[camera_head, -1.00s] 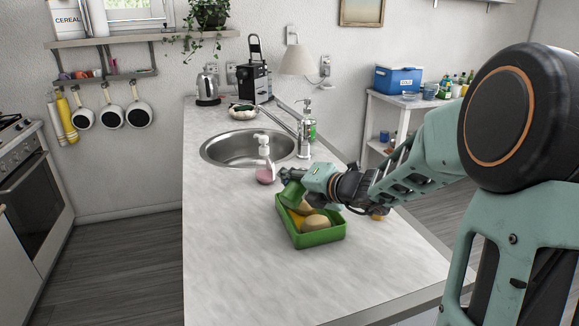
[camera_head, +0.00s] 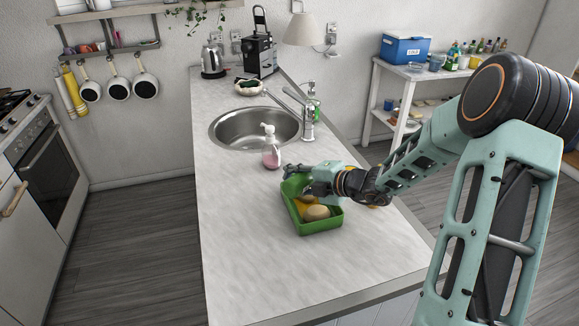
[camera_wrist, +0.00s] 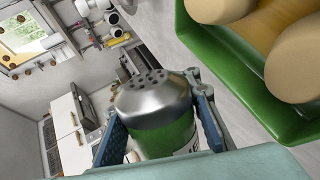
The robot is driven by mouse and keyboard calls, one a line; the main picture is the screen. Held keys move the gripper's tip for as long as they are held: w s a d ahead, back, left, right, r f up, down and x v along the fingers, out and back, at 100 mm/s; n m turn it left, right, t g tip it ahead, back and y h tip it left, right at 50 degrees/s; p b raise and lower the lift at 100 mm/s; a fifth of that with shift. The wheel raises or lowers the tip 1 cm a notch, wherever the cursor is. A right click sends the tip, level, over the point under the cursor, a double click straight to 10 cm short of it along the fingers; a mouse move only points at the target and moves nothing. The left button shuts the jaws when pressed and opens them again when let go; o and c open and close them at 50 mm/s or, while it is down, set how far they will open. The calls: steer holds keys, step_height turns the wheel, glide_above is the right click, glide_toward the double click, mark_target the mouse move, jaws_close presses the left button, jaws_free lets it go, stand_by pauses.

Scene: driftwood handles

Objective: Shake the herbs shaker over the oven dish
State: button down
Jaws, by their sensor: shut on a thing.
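The herbs shaker (camera_wrist: 153,110) has a grey metal cap with several holes and a green body. In the wrist view it is held between the blue pads of my gripper (camera_head: 298,178), its holed cap showing and its lower part cut off by my gripper. In the head view the shaker is hard to make out, and its exact tilt cannot be told. The green oven dish (camera_head: 322,225) stands on the counter with tan, rounded pieces and a yellow layer inside. My gripper is above the dish's back part. The dish also shows at the upper right in the wrist view (camera_wrist: 222,65).
A pink soap pump bottle (camera_head: 271,150) stands behind the dish, close to my gripper. The sink (camera_head: 254,129) and tap (camera_head: 292,102) are farther back. The counter (camera_head: 250,260) in front and left of the dish is clear.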

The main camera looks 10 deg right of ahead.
steer(key=shift+s+a+f+m+g+y+p, duration=0.1)
steer(key=shift+m+g+y+p, duration=0.35)
steer(key=shift+m+p, duration=0.45)
steer(key=shift+s+a+f+m+g+y+p, duration=0.1)
steer(key=shift+m+g+y+p, duration=0.15)
steer(key=shift+m+y+p, duration=0.45)
steer(key=shift+r, duration=0.85)
steer(key=shift+f, duration=0.1)
steer(key=shift+f, duration=0.75)
steer(key=shift+r, duration=0.15)
